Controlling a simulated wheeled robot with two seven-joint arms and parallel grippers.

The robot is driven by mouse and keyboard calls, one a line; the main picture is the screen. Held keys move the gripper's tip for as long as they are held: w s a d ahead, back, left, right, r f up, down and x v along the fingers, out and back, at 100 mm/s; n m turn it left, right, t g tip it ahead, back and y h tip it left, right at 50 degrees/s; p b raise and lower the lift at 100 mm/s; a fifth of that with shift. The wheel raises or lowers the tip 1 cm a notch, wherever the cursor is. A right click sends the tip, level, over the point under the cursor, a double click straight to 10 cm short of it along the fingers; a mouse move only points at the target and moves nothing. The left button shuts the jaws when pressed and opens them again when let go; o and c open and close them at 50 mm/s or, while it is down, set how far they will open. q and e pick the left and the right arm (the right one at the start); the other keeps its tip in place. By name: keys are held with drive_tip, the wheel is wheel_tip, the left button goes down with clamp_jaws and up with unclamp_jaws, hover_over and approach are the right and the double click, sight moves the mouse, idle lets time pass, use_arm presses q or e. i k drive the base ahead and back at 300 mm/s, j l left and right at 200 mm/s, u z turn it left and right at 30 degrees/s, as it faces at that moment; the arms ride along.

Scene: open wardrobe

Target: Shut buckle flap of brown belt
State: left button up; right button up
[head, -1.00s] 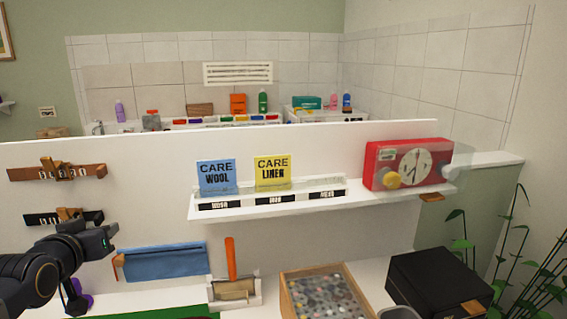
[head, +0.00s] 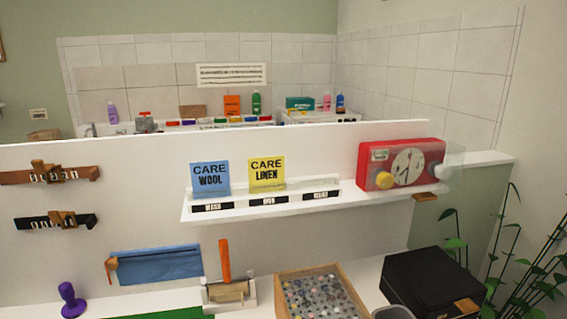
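The brown belt (head: 82,174) is mounted level on the white panel at the far left, above a black belt (head: 78,222). Its buckle flap (head: 40,166) is the small brown piece near the belt's left part; it seems to stand up above the strap, but it is too small to tell how far open it is. Neither of my grippers is in view, so nothing of mine covers the belt.
A white shelf (head: 260,212) holds a blue card (head: 210,178), a yellow card (head: 267,173) and a red dial box (head: 403,164). The panel around the belts is clear.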

sight(40, 168)
drive_tip(key=u, duration=1.65)
drive_tip(key=i+j+z, duration=0.15)
drive_tip(key=j, duration=0.2)
drive_tip(key=i+j+z, duration=0.15)
drive_tip(key=j, duration=0.25)
drive_tip(key=j+z, duration=0.15)
drive_tip(key=j, duration=0.25)
